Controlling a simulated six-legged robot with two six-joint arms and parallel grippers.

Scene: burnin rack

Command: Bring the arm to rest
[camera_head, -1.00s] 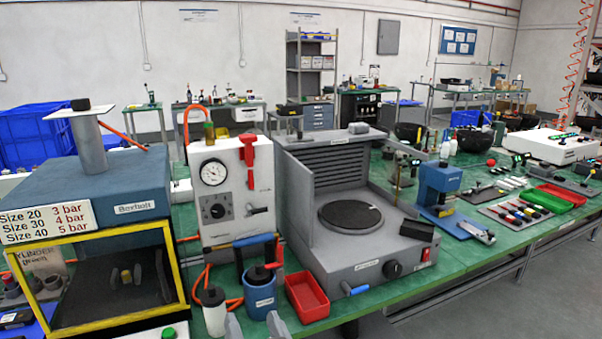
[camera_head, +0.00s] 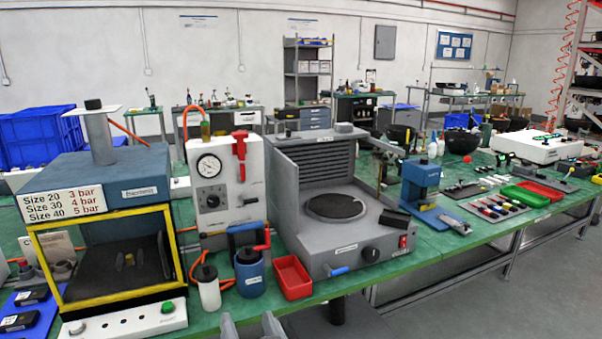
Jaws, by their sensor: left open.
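My left gripper (camera_head: 250,328) shows only as two grey fingertips at the bottom edge of the head view. They stand apart with nothing seen between them, so it is open. It is in front of the bench edge, below the blue-handled pot (camera_head: 249,276) and the red tray (camera_head: 292,278). The rest of the left arm is cut off by the frame. My right gripper is not in view.
The green bench (camera_head: 425,247) carries a yellow-framed chamber (camera_head: 113,172), a gauge unit (camera_head: 211,185), a white bottle (camera_head: 208,292), a grey hotplate-like unit (camera_head: 345,240) and a blue press (camera_head: 420,182). Open floor (camera_head: 480,300) lies at the lower right.

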